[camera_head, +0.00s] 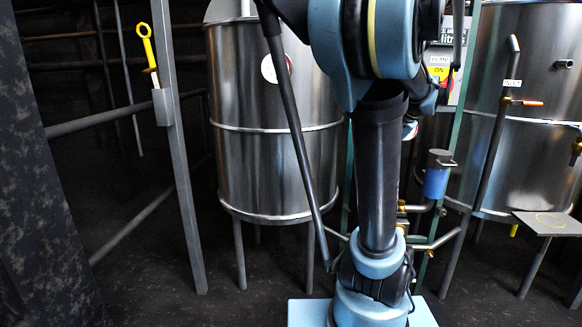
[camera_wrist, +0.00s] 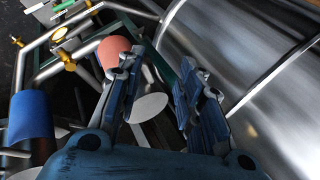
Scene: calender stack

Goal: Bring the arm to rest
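My gripper (camera_wrist: 158,88) shows in the wrist view with its two dark blue fingers spread apart. I see nothing held between them. A reddish rounded object (camera_wrist: 115,55) lies beyond the left finger and is partly hidden by it. In the head view my arm rises in the middle of the picture, bent at a large blue joint near the top. My gripper is not clearly visible there.
A steel tank (camera_head: 270,120) on legs stands behind my arm, and another tank (camera_head: 540,110) stands at the right. Pipes with brass valves (camera_wrist: 62,50) run close by. A blue cylinder (camera_head: 436,180) hangs right of my arm. A small plate (camera_head: 548,224) stands at the right.

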